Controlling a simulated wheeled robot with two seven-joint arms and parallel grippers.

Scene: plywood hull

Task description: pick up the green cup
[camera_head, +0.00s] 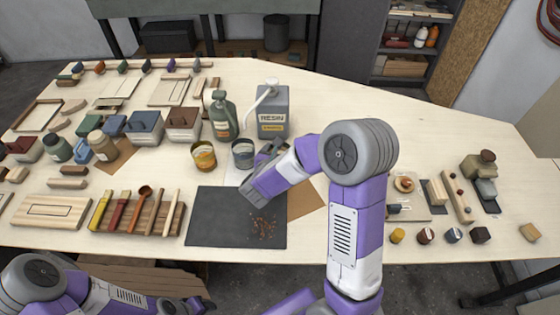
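I cannot make out a plainly green cup. Two small open cups stand side by side mid-table: one amber-yellow (204,157), one grey-blue with a dark inside (242,154). My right gripper (255,172) reaches in from the right, just right of and in front of the grey-blue cup. Its two grey fingers look spread apart, with nothing seen between them. Whether a finger touches the cup is unclear. My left gripper (182,306) is low at the bottom left, below the table's front edge, small and partly cut off; its opening is unclear.
A green jug (222,117) and a grey resin can (271,112) stand close behind the cups. A dark mat (212,222) with brown crumbs lies in front. Brushes and tools (137,212) lie left of it. The back right of the table (420,120) is bare.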

